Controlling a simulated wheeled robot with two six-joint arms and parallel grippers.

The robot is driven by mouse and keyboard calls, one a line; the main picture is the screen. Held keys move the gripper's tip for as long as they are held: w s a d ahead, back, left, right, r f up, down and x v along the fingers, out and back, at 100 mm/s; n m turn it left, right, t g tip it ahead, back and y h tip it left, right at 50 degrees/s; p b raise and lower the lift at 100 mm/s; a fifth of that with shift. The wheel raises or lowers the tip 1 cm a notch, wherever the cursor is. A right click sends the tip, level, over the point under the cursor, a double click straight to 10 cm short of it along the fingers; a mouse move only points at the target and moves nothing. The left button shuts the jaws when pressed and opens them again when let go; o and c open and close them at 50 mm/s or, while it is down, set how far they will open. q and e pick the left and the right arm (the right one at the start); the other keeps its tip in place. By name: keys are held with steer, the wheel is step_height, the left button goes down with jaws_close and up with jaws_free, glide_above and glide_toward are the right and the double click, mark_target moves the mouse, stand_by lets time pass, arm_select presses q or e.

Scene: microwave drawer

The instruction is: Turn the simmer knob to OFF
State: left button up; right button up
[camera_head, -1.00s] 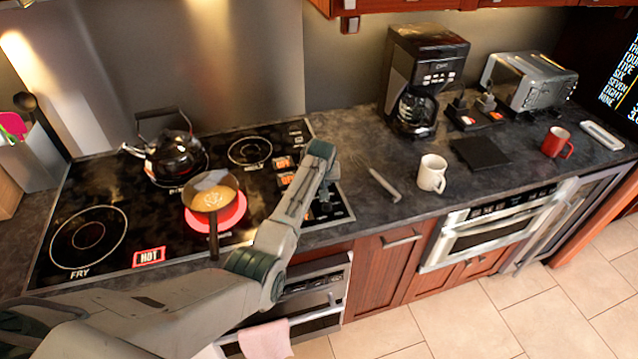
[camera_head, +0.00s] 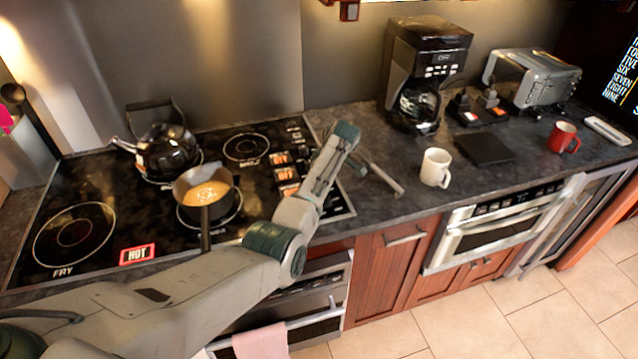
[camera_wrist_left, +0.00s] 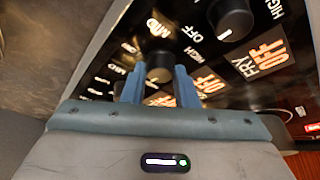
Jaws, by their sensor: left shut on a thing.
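In the left wrist view my left gripper (camera_wrist_left: 158,82) has its two blue fingers on either side of a black knob (camera_wrist_left: 159,66) on the stove's control panel and is shut on it. The knob's own name label is hidden, so I cannot read that it is the simmer knob. MID, HIGH and OFF marks ring it, and a lit orange OFF display (camera_wrist_left: 204,82) shows beside it. The knob beyond, by the FRY label (camera_wrist_left: 232,18), is free. My right gripper is not in view.
A pan of food (camera_head: 206,190) sits on a burner with no red glow. A kettle (camera_head: 166,150) stands behind it. A lit HOT sign (camera_head: 137,254) is at the stove's front. A white mug (camera_head: 435,167) and coffee maker (camera_head: 424,75) stand to the right.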

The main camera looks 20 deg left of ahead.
arm_select(q)
steer(key=shift+w+n+g+b, duration=0.1)
steer(key=shift+n+g+b, duration=0.2)
steer(key=shift+n+b, duration=0.55)
steer(key=o, duration=1)
steer(key=shift+d, duration=0.1)
steer(key=shift+r, duration=0.1)
